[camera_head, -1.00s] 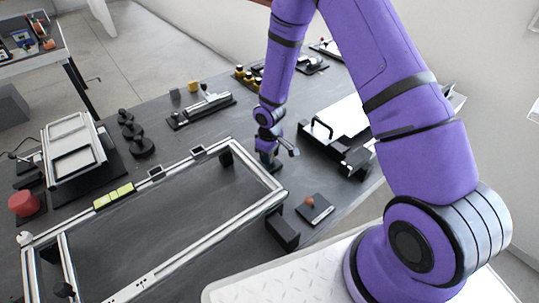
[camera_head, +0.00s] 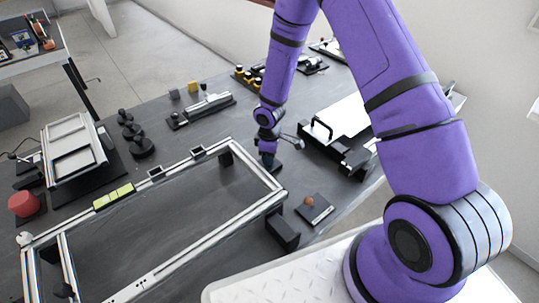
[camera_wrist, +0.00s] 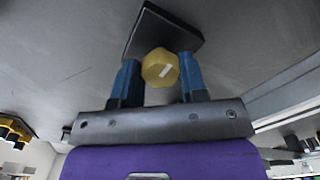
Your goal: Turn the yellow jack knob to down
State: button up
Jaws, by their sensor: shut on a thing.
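In the head view my gripper (camera_head: 267,157) points down at the table by the frame's right corner. There it hides the knob, and only part of the dark base (camera_head: 276,168) shows.
A silver rectangular frame (camera_head: 205,253) stands close on the left of the gripper. A black block (camera_head: 282,232) and a small plate with an orange ball (camera_head: 315,209) lie nearer. A white panel with a black handle (camera_head: 321,127) is to the right.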

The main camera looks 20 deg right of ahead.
jog(key=o, duration=0.9)
jog(key=shift+r, duration=0.1)
notch_tip(320, 180, up, 11)
jog(key=shift+f, duration=0.2)
